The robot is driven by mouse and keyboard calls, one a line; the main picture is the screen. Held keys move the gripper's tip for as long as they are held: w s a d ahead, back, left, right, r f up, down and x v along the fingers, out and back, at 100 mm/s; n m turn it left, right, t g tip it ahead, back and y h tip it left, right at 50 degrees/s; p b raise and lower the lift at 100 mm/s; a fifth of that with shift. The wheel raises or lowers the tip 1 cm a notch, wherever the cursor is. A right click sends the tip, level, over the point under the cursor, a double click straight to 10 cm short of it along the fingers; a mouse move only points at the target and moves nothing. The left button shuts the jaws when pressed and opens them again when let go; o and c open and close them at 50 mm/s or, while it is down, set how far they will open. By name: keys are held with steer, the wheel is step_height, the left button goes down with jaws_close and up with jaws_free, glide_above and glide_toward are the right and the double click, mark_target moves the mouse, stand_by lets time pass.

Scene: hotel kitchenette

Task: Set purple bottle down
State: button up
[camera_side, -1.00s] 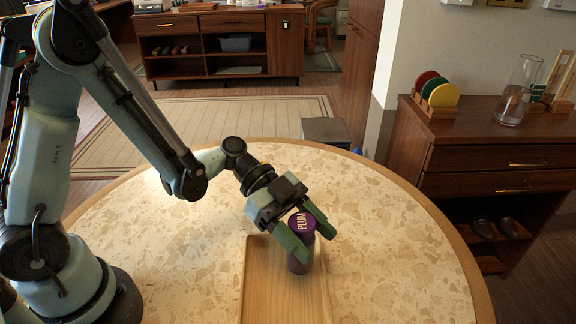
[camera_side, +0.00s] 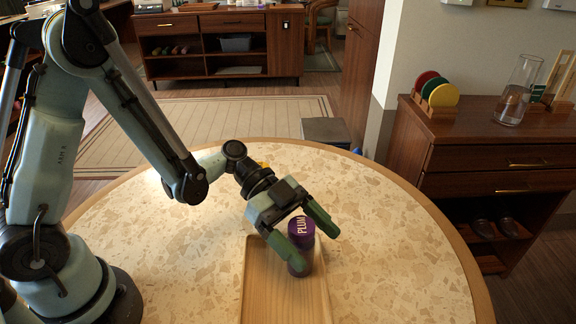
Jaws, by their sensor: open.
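The near finger covers part of the bottle's lower body. I cannot tell whether either finger touches it.
The tray lies on a round speckled table (camera_side: 400,255) with a wooden rim. The tabletop around the tray is clear. A wooden cabinet (camera_side: 500,157) with coloured discs (camera_side: 443,96) and a glass carafe (camera_side: 515,91) stands at the right, beyond the table.

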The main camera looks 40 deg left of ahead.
steer(key=shift+r, duration=0.2)
steer(key=s+a+r+n+t+y, duration=0.1)
steer(key=a+r+n+t+y, duration=0.2)
steer(key=a+n+y, duration=0.3)
steer(key=s+a+r+n+t+y, duration=0.1)
steer(key=a+r+n+t+y, duration=0.2)
steer(key=a+n+y, duration=0.4)
steer(key=a+n+t, duration=0.1)
steer(key=a+n, duration=0.4)
steer(key=a, duration=0.1)
steer(key=shift+s+a+r, duration=0.15)
steer(key=shift+s+a, duration=0.05)
steer(key=shift+s, duration=0.05)
